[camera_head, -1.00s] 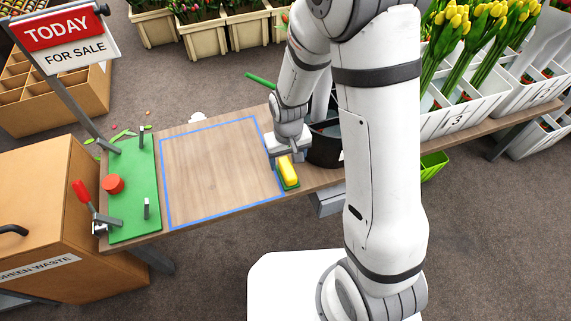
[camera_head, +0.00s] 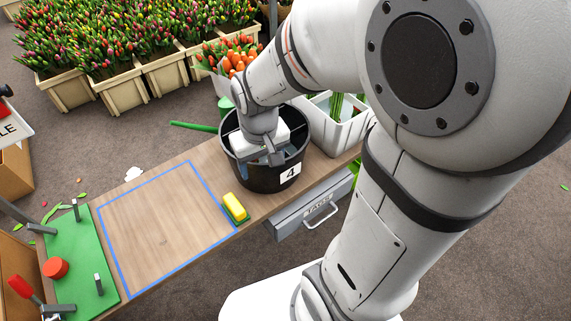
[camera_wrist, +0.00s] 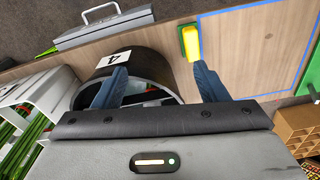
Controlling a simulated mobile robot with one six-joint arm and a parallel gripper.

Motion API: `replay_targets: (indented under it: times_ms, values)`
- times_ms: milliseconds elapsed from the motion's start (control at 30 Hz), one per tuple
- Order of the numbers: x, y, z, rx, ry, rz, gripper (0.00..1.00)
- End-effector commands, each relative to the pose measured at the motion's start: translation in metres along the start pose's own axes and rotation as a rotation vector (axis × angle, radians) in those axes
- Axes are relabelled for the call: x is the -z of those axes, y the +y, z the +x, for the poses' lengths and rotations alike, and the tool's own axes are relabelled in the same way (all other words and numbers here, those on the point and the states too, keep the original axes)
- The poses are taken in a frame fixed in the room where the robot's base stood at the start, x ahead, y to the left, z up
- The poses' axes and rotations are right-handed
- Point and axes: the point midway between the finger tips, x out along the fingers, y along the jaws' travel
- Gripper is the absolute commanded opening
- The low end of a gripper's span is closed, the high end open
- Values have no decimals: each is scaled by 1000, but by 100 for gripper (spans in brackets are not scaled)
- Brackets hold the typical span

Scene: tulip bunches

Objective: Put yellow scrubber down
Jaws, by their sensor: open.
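The yellow scrubber (camera_head: 234,206) rests on a green base at the right edge of the blue-outlined square on the wooden table. It also shows in the wrist view (camera_wrist: 190,43), lying apart from my gripper and beyond its fingertips. My gripper (camera_head: 270,155) is over the black bucket marked 4 (camera_head: 270,180), to the right of and behind the scrubber. In the wrist view my gripper (camera_wrist: 158,78) has its two blue fingers spread wide with nothing between them. The bucket's rim and dark inside lie beneath the fingers.
The blue-outlined square (camera_head: 165,230) is empty. A green board (camera_head: 75,265) with a red knob and grey posts is at the left. A grey drawer with a handle (camera_head: 312,212) hangs under the table's front edge.

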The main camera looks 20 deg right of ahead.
Motion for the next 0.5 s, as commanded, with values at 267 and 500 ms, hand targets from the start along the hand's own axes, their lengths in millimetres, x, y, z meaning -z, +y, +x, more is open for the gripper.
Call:
replay_targets:
  times_ms: [267,500]
  values:
    - [-55,30,-49,-11,41,99,67]
    - [-66,27,-54,-12,42,114,67]
